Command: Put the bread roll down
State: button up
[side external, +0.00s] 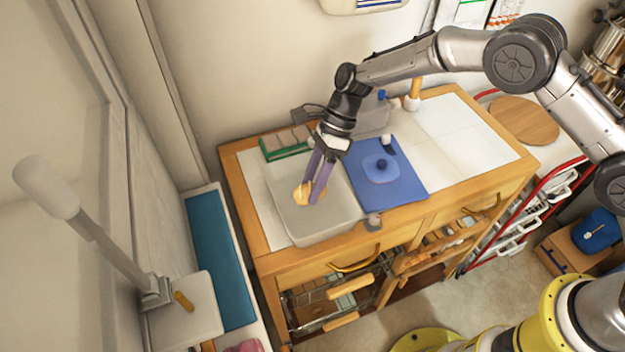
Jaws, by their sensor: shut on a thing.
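The bread roll (302,194) is a small tan-orange lump at the left of the counter, over the light grey tray (290,228). My gripper (313,191) points down over the tray with its purple fingers shut on the roll. The fingers cover part of the roll. I cannot tell whether the roll touches the tray floor or hangs just above it.
A blue mat (408,187) with a blue knobbed item (380,168) lies right of the tray. A green-edged box (287,143) stands behind it. White tiles (465,130) at the right of the wooden counter are mostly clear.

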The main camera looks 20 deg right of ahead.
jog(key=shift+f, duration=0.2)
jog(key=o, duration=1.3)
jog(key=shift+o, duration=0.2)
jog(key=shift+r, duration=0.1)
jog(key=shift+r, duration=0.25)
jog(key=v, duration=1.2)
jog(key=shift+r, duration=0.25)
